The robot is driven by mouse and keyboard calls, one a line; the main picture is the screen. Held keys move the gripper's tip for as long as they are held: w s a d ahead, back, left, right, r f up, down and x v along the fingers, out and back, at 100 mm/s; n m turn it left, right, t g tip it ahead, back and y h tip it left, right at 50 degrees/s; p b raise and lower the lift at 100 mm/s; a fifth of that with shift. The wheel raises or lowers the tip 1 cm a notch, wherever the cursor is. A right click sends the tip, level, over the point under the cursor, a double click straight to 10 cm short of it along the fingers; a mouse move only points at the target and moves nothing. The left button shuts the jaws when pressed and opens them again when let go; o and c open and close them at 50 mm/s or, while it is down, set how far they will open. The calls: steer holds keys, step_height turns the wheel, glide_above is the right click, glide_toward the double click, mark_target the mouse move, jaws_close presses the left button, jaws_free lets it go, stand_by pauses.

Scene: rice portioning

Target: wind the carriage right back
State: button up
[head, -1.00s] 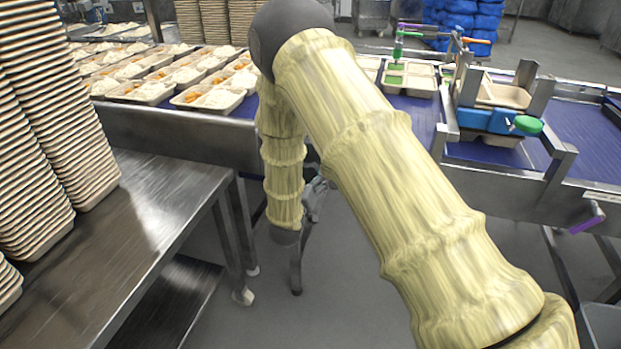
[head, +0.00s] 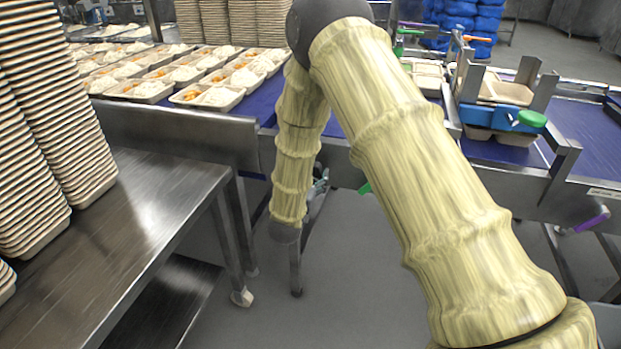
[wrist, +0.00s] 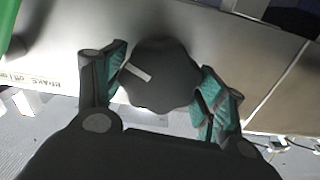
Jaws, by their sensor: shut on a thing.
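A dark, scalloped knob (wrist: 160,78) with a white mark on it sits between the finger pads of my gripper (wrist: 163,92) in the wrist view. The teal pads press on its left and right sides. In the head view my gripper (head: 320,184) is mostly hidden behind my arm, below the conveyor's front edge. A blue unit (head: 488,116) with a green knob (head: 531,118) sits between metal uprights over the belt on the right. I cannot tell for sure whether this is the carriage.
Filled trays (head: 212,96) cover the belt at the left. Stacks of empty trays (head: 45,130) stand on a steel table (head: 150,190). A purple handle (head: 592,222) sticks out at the right. In the wrist view, a brake label (wrist: 30,79) is left of the knob.

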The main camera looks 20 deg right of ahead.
steer(key=shift+m, duration=0.6)
steer(key=shift+d+f, duration=0.1)
steer(key=shift+m+b, duration=0.75)
steer(key=shift+m, duration=0.15)
steer(key=shift+m+b, duration=0.3)
steer(key=shift+m, duration=0.4)
steer(key=shift+f+m+b, duration=0.1)
steer(key=shift+m+b, duration=0.6)
steer(key=shift+m, duration=0.2)
steer(key=shift+r+m+b, duration=0.2)
steer(key=shift+m+b, duration=0.2)
steer(key=shift+m, duration=0.3)
